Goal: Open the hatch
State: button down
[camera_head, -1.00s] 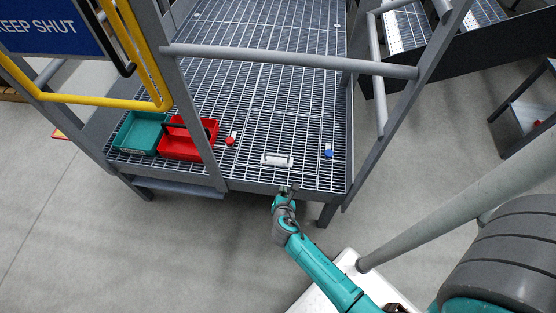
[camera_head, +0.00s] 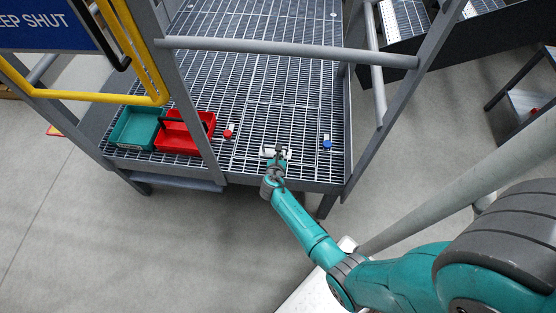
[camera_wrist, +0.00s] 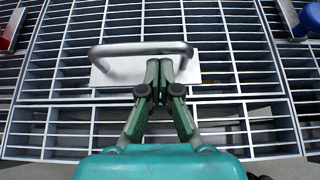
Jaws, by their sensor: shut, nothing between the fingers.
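The hatch is a grated panel in the catwalk floor, seen in the wrist view (camera_wrist: 225,25) and in the head view (camera_head: 285,120). Its handle (camera_wrist: 135,48) is a grey bar on a pale plate (camera_wrist: 108,74) near the hatch's front edge. The hatch lies flat, level with the grating around it. My gripper (camera_wrist: 160,65) is shut and empty, its fingertips over the plate just short of the bar, right of the handle's middle. I cannot tell whether they touch it. In the head view my gripper (camera_head: 279,152) hides part of the handle.
A teal bin (camera_head: 134,128) and a red bin (camera_head: 184,134) stand left on the grating. A red-topped item (camera_head: 229,131) and a blue-topped item (camera_head: 327,141) sit either side of the hatch. Grey rails (camera_head: 290,50) and a yellow gate (camera_head: 85,99) frame the platform.

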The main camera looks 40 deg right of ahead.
jog(key=shift+w+d+f, duration=0.3)
jog(key=shift+w+d, duration=0.05)
jog(key=shift+d, duration=0.15)
jog(key=shift+r, duration=0.15)
